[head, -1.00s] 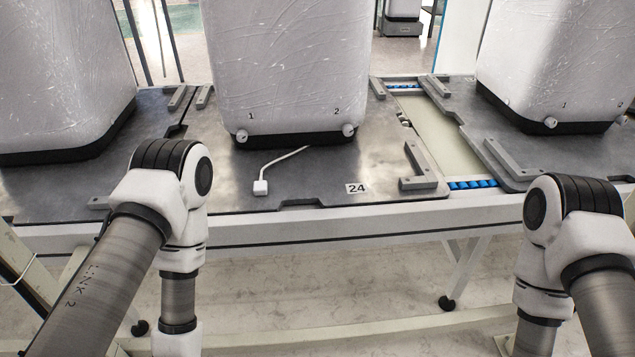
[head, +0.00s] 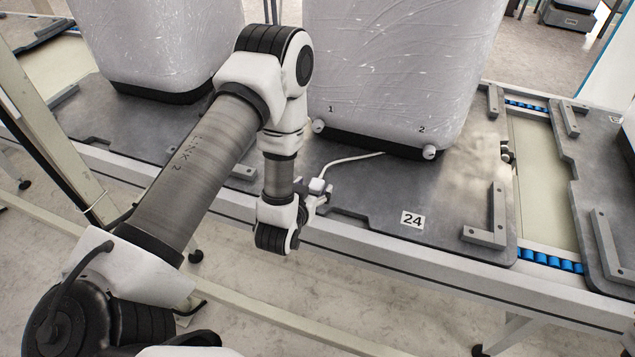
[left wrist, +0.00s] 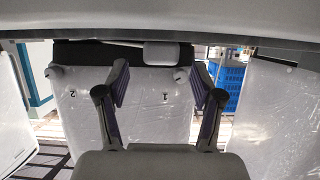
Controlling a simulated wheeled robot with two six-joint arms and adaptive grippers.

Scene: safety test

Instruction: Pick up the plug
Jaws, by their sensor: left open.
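The white plug (head: 317,185) lies near the front edge of the grey plate in the head view, with its white cable running back to the wrapped box marked 1 and 2. My left gripper (head: 324,194) is at the plug in the head view, partly hidden behind my wrist. In the left wrist view, my left gripper's two fingers (left wrist: 160,68) are spread apart. The white plug (left wrist: 160,53) shows beyond and between them, with nothing clamped. I cannot tell if a finger touches it. My right gripper is not in view.
The wrapped box (head: 395,75) stands behind the plug, with two small knobs on its base. Another wrapped box (head: 155,45) stands at the left.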

